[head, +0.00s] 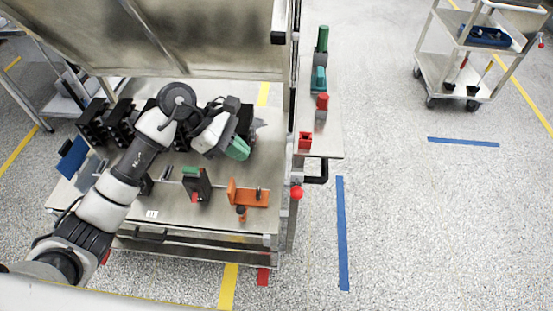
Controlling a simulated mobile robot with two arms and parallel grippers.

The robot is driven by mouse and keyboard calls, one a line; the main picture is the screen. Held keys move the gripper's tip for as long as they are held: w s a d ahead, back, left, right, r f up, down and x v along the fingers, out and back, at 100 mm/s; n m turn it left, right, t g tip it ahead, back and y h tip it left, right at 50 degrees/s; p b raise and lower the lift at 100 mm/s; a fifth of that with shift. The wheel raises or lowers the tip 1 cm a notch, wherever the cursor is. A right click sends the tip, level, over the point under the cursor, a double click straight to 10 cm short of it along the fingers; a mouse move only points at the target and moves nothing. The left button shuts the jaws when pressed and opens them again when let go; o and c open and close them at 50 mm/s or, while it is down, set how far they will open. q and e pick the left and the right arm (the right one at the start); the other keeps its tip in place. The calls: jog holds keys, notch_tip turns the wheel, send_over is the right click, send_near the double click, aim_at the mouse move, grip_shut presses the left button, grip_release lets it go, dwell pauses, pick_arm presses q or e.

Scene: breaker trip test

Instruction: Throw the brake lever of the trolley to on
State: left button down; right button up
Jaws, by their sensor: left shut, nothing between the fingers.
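A metal trolley (262,218) with a flat top stands in front of me. A red ball knob (297,192) shows at its right front corner, beside a dark upright post; the lever arm under the knob and any on/off marking are too small to make out. My left arm reaches in from the left over the trolley top. My left gripper (259,125) is over the back right part of the top, shut and empty, to the upper left of the red knob and apart from it. My right gripper is out of view.
On the top are black blocks (92,122), a black device with a green top (197,184) and an orange bracket (250,196). A side shelf (330,142) holds green and red pieces; a black handle (322,173) sits below. Another trolley (460,75) stands far right; floor between is free.

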aim_at(297, 187)
pick_arm(q)
jog(key=p+x, duration=0.4)
jog(key=x, duration=0.9)
jog(key=shift+s+d, duration=0.4)
jog(key=shift+d, duration=0.15)
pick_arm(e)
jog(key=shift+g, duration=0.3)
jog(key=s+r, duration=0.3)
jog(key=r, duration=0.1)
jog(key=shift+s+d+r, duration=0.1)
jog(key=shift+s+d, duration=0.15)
